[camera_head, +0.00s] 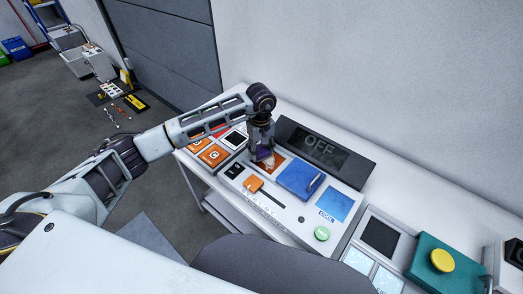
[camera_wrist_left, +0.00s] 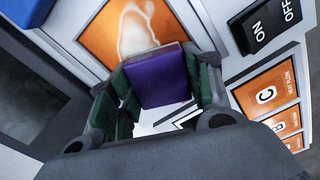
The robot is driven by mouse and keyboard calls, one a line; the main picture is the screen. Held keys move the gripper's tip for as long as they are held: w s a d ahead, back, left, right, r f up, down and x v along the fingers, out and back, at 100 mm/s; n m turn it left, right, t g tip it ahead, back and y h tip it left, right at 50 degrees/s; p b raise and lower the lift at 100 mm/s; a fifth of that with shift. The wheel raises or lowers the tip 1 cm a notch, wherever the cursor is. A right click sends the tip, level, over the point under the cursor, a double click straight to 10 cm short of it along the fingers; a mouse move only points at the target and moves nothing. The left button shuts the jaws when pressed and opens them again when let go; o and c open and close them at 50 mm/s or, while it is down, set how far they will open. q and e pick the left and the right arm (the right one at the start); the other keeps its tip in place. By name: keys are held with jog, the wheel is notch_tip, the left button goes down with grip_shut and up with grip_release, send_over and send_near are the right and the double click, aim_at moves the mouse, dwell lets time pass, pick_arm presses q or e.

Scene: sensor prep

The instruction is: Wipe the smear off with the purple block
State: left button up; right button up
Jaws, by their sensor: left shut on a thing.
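My left gripper (camera_head: 263,147) is shut on the purple block (camera_head: 263,155) over the console. In the left wrist view the purple block (camera_wrist_left: 158,77) sits between the green-padded fingers of the same gripper (camera_wrist_left: 157,88). The pale smear (camera_wrist_left: 134,32) lies on an orange square panel (camera_wrist_left: 98,32), just past the block's edge. In the head view the smear (camera_head: 270,162) shows beside the block on the orange panel (camera_head: 278,158). The block overlaps part of the panel in the picture; I cannot tell whether it touches. My right gripper is out of view.
A blue cover with a handle (camera_head: 300,179) is right of the panel, and a dark OFF display (camera_head: 325,149) stands behind. Orange lettered tiles (camera_head: 213,155), an orange slider knob (camera_head: 253,184) and a green button (camera_head: 322,233) are close by. An ON/OFF rocker switch (camera_wrist_left: 268,22) is near the gripper.

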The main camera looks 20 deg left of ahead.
aim_at(276, 166)
pick_arm(q)
jog(key=shift+a+f, duration=0.1)
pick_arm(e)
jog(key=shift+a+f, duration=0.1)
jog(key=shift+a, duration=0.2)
pick_arm(q)
jog(key=shift+s, duration=0.1)
jog(key=shift+s+d+r, duration=0.1)
jog(key=shift+s+d, duration=0.1)
jog(key=shift+d, duration=0.4)
jog(key=shift+s+d+r, duration=0.1)
jog(key=shift+s+d, duration=0.1)
jog(key=shift+d, duration=0.45)
jog(key=shift+s+d, duration=0.2)
jog(key=shift+d, duration=0.4)
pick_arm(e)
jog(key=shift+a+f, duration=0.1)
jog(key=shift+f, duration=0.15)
pick_arm(q)
jog(key=shift+b, duration=0.3)
jog(key=shift+s+d+f+b, duration=0.1)
jog(key=shift+s+d+b, duration=0.15)
jog(key=shift+d, duration=0.45)
jog(key=shift+s+d+f+b, duration=0.15)
jog(key=shift+s+d, duration=0.2)
jog(key=shift+d, duration=0.35)
jog(key=shift+s+d, duration=0.15)
jog(key=shift+d, duration=0.15)
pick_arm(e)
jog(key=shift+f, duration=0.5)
